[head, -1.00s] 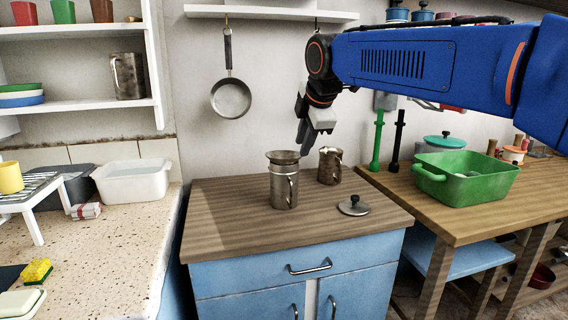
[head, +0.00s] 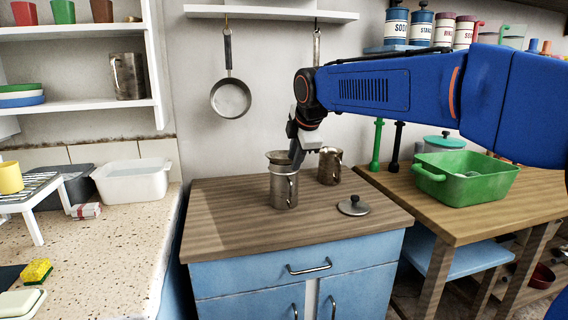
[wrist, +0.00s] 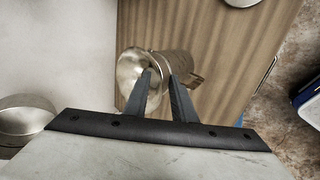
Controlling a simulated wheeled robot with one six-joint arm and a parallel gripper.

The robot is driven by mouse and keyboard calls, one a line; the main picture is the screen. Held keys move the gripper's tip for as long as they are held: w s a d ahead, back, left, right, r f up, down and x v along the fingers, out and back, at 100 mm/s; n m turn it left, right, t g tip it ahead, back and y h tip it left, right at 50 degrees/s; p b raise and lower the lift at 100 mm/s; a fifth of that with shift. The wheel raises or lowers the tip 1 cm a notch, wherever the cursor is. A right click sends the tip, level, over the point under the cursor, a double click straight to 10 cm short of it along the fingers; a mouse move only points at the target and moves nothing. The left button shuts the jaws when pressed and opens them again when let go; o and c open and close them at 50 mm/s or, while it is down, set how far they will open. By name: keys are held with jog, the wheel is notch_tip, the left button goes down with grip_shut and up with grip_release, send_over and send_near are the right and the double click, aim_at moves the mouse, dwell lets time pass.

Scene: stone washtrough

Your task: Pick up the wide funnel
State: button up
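The wide funnel (head: 277,157) is a metal funnel sitting in the mouth of a metal mug (head: 284,189) on the wooden cabinet top. In the wrist view the funnel (wrist: 132,68) is a shiny round rim beside the mug (wrist: 180,66). My gripper (head: 296,155) points down at the funnel's right side in the head view. In the wrist view its two fingers (wrist: 160,72) stand apart, with the left one overlapping the funnel's rim and the right one in front of the mug. Whether they touch the rim I cannot tell.
A second metal mug (head: 330,166) stands behind right of the first. A knobbed lid (head: 353,206) lies to the right. A frying pan (head: 231,98) hangs on the wall. The cabinet top (head: 225,215) is clear at the front left. A green basin (head: 467,178) is on the right table.

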grip_shut()
notch_tip(320, 180, up, 7)
jog(key=shift+w+t, duration=0.15)
jog(key=shift+t, duration=0.25)
dwell(0.8)
